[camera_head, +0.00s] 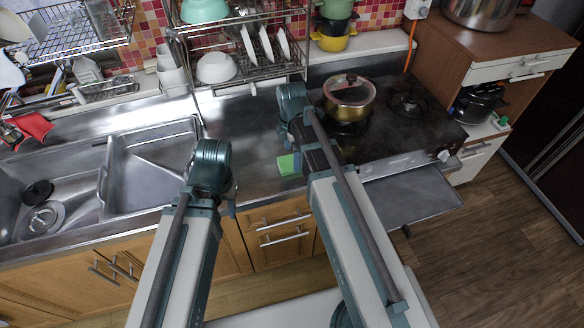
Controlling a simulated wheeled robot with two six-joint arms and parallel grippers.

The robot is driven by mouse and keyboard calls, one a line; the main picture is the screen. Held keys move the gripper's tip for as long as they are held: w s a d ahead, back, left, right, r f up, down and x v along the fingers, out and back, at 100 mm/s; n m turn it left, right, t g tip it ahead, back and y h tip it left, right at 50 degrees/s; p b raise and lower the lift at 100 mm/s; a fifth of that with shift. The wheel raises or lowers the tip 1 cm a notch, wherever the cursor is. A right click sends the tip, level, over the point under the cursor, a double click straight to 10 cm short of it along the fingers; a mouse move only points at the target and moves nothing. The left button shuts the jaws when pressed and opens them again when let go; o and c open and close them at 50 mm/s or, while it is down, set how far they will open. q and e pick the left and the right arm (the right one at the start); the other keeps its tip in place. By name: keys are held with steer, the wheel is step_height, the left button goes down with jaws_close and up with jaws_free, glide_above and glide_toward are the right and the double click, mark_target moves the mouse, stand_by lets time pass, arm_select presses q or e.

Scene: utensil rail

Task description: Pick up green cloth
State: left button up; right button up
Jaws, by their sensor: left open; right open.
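The green cloth (287,164) is a small bright green patch on the steel counter, between my two arms and left of the stove. My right arm covers the area just right of it, so its full outline is hidden. My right gripper (297,161) shows only as a small bluish part close beside the cloth in the picture; whether it touches is unclear. My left gripper (231,206) shows only as a small part near the counter's front edge, left of and nearer than the cloth. Both grippers are open, their fingers mostly hidden by my arms.
A gold pot with a glass lid (349,91) stands on the stove (400,130). A steel sink (150,170) lies left. A dish rack (250,70) with white bowls and plates stands behind. The counter (250,125) between my arms is mostly bare.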

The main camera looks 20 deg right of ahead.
mark_target(292, 164)
step_height(292, 164, down, 3)
steer(key=shift+r+b, duration=0.1)
steer(key=shift+b, duration=0.8)
arm_select(q)
step_height(292, 164, down, 3)
steer(key=shift+r, duration=0.15)
